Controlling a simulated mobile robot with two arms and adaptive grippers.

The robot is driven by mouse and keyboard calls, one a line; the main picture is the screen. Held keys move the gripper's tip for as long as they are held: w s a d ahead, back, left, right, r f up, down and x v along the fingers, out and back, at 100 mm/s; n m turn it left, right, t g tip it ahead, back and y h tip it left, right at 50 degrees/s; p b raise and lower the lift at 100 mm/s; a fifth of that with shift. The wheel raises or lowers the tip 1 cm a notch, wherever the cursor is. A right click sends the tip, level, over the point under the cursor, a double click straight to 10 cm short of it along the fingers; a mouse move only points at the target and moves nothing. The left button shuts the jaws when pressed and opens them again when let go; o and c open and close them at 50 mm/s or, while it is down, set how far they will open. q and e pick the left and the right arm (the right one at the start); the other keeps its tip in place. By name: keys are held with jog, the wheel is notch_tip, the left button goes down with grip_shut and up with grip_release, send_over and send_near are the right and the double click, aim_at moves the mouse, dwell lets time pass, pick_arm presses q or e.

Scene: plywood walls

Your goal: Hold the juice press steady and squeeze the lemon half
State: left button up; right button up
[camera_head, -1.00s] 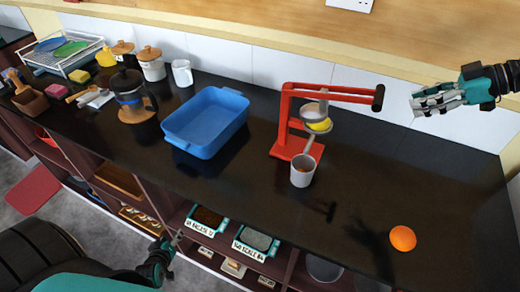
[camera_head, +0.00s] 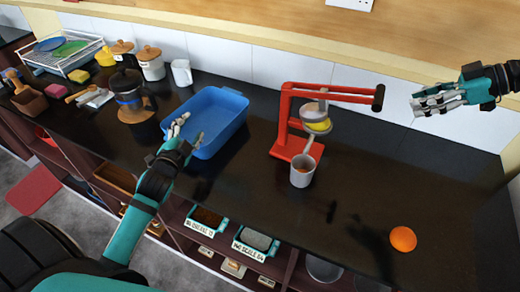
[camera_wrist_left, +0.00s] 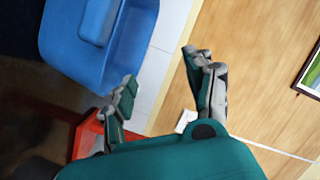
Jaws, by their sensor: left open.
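The red juice press (camera_head: 285,120) stands on the dark counter right of centre, its lever reaching right to a black grip (camera_head: 378,98). The yellow lemon half (camera_head: 318,126) sits in the press between the grey metal parts. A grey cup (camera_head: 302,171) stands at the front of the press, under its spout. My left gripper (camera_head: 190,130) is open and empty over the blue basin's front edge, left of and apart from the press. In the left wrist view, a red part of the press (camera_wrist_left: 84,137) shows at lower left. My right gripper (camera_head: 417,104) is open and empty, right of the lever grip.
The blue basin (camera_head: 234,97) stands left of the press. An orange (camera_head: 403,239) lies at the front right of the counter. A French press (camera_head: 128,92), a white mug (camera_head: 182,72) and a dish rack (camera_head: 75,58) are farther left. The counter between press and orange is clear.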

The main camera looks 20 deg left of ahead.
pick_arm(q)
jog(key=w+d+r+m+t+h, duration=0.1)
jog(key=w+d+r+m, duration=0.2)
jog(key=d+m, duration=0.8)
jog(key=m+t+h, duration=0.1)
jog(key=m+h, duration=0.2)
jog(key=m, duration=1.4)
send_near(284, 113)
jog(key=w, duration=1.1)
jog(key=shift+w+a, duration=0.1)
jog(key=shift+w, duration=0.05)
jog(key=shift+c, duration=0.3)
jog(key=shift+f, duration=0.1)
grip_shut()
grip_release()
jog(key=s, duration=1.2)
